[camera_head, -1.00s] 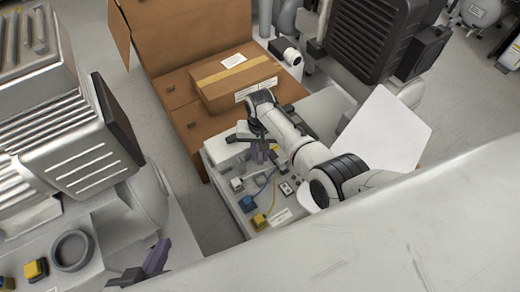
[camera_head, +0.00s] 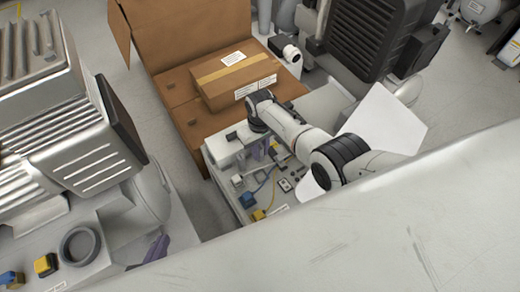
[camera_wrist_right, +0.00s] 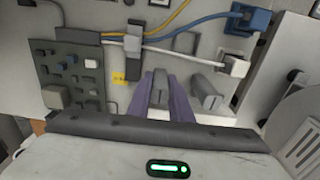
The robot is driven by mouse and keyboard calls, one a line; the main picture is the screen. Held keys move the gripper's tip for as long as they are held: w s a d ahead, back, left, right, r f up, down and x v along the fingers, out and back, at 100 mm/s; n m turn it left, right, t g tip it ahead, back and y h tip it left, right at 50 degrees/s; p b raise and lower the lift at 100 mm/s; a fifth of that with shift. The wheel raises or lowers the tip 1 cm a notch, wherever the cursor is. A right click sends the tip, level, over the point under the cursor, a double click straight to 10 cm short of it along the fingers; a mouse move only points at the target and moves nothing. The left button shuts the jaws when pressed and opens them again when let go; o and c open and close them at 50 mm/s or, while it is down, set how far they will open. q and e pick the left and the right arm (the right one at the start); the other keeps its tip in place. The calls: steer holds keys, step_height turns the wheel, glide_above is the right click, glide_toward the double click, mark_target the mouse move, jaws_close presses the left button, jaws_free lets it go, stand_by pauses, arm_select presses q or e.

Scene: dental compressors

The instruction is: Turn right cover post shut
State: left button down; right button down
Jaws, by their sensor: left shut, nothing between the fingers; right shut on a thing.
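My right gripper (camera_wrist_right: 162,98) is shut on a small grey upright post (camera_wrist_right: 160,88) in the right wrist view, with a purple finger on each side. I take it for the right cover post. A similar grey post (camera_wrist_right: 207,95) stands just right of the fingers, apart from them. In the head view my right gripper (camera_head: 257,153) is over the white equipment panel (camera_head: 225,150), partly hidden by its own wrist. My left gripper (camera_head: 157,249) shows only as a purple finger at lower left; the rest is hidden behind the pale foreground surface. It looks empty.
Blue and yellow cables with a blue plug (camera_wrist_right: 250,18) and a white plug (camera_wrist_right: 233,66) run near the posts. A cardboard box (camera_head: 235,80) stands behind the panel; a ribbed compressor (camera_head: 70,130) is at left.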

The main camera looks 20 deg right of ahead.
mark_target(260, 147)
arm_select(q)
steer(key=shift+f, duration=0.1)
arm_select(e)
steer(key=c, duration=1.9)
jaws_free()
steer(key=shift+o, duration=0.2)
